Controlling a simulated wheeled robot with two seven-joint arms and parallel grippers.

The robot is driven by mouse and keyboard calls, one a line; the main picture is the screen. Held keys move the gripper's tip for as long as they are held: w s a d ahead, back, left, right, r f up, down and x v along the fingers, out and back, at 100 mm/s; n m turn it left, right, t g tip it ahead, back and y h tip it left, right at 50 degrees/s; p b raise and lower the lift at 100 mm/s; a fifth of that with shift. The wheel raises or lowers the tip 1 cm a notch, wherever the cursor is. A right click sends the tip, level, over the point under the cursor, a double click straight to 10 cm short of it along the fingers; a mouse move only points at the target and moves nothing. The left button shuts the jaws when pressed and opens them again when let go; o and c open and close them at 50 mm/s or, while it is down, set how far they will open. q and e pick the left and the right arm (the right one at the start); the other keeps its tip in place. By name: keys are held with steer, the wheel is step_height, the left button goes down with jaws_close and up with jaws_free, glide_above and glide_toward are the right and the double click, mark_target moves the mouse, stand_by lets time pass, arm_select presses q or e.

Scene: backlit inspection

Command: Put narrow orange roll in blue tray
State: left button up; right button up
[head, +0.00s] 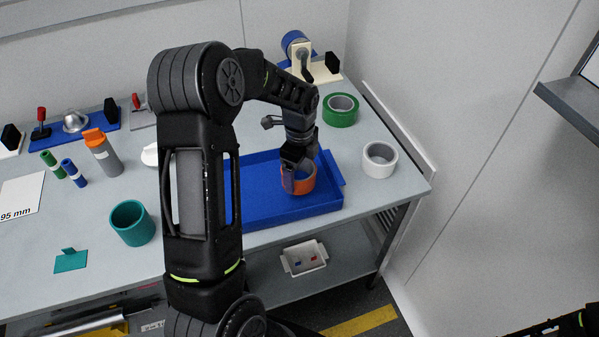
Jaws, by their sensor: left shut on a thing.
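The orange roll (303,184) is at the right part of the blue tray (262,222), within its rim in the head view. My left gripper (296,178) reaches down over the tray and is shut on the roll's wall at its left side. Whether the roll touches the tray floor I cannot tell. My left arm hides the left end of the tray. My right gripper is not in view; only a dark part of mine shows at the bottom right corner.
A green roll (341,110) and a white roll (380,160) stand right of the tray. A teal roll (132,223), an orange-capped bottle (103,152) and small green and blue cylinders are at the left. A blue tape dispenser (295,43) stands at the back.

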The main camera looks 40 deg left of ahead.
arm_select(q)
steer(key=shift+f, duration=0.55)
steer(key=shift+f, duration=0.1)
steer(key=o, duration=1.3)
steer(key=shift+o, duration=0.2)
step_height(320, 180, up, 12)
steer(key=b, duration=0.1)
